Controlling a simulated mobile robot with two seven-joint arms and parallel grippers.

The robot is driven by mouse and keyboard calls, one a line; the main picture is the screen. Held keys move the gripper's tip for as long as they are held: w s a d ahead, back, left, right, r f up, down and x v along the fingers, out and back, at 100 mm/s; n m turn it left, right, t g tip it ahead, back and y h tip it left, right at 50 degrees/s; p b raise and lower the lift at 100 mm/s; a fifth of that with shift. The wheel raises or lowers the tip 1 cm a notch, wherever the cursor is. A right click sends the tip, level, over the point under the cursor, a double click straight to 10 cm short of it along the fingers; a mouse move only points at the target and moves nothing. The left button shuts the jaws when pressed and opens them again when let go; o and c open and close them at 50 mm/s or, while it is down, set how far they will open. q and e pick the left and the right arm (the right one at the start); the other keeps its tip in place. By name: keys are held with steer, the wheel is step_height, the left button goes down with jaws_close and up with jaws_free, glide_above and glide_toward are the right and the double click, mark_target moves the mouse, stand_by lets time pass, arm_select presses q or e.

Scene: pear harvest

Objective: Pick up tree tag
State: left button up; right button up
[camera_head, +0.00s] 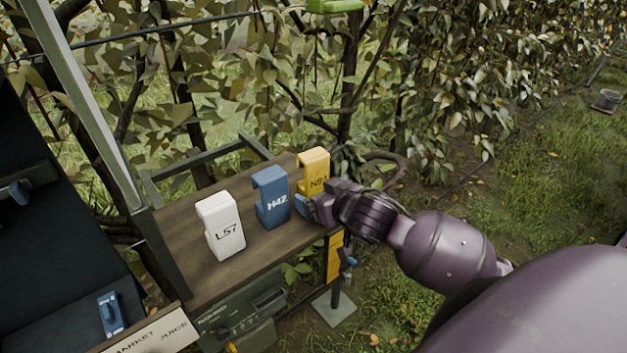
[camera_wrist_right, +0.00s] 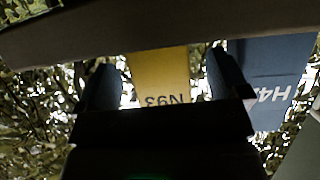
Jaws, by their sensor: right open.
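Three clip-shaped tree tags stand in a row on a brown wooden shelf (camera_head: 185,268): a white one marked L57 (camera_head: 224,228), a blue one marked H42 (camera_head: 271,198) and a yellow one marked N93 (camera_head: 314,168). My right gripper (camera_head: 312,208) is at the front of the yellow tag, its wrist hiding part of it. In the right wrist view, the yellow tag (camera_wrist_right: 160,68) shows upside down between the two open fingers (camera_wrist_right: 163,84), with gaps on both sides. The blue tag (camera_wrist_right: 268,80) is beside the right finger. My left gripper is not in view.
A dark green frame (camera_head: 168,255) borders the shelf on the left. A green box (camera_head: 245,308) and a label board (camera_head: 150,335) are below. Leafy branches hang behind the shelf. A post on a flat foot (camera_head: 334,308) stands below its right end. Grass lies to the right.

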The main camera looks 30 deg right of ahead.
steer(key=shift+x, duration=1.45)
steer(key=shift+d, duration=0.1)
steer(key=c, duration=1)
steer(key=shift+r, duration=0.1)
